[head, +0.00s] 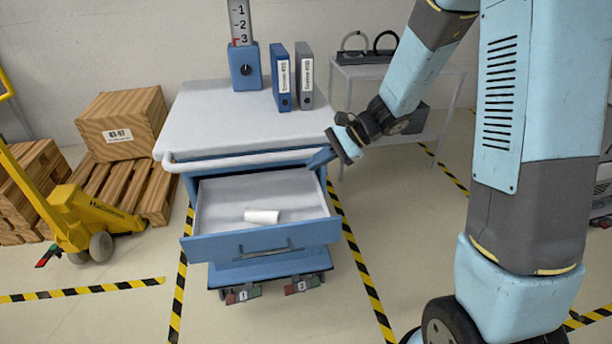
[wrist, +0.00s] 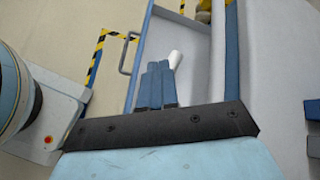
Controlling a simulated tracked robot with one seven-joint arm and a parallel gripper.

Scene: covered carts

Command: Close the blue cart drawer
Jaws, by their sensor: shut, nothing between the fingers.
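The blue cart (head: 178,163) has a pale grey covered top and a white bar along its front edge. Its drawer (head: 215,247) stands pulled out, with a dark handle (head: 267,253) on the front panel. A white cylinder (head: 262,217) lies in the drawer. My gripper (head: 318,160) is shut and empty at the cart's front right corner, above the drawer's right rear end. In the wrist view, the shut blue fingers (wrist: 156,84) appear over the drawer's inside, near the white cylinder (wrist: 175,59). The handle (wrist: 127,54) is apart from them. Whether the fingers touch the cart is unclear.
A blue binder (head: 282,78), a grey binder (head: 305,76) and a blue gauge box (head: 245,67) stand on the cart top. A yellow pallet jack (head: 90,215) and wooden crates (head: 122,122) are at left. A grey table (head: 345,75) stands behind.

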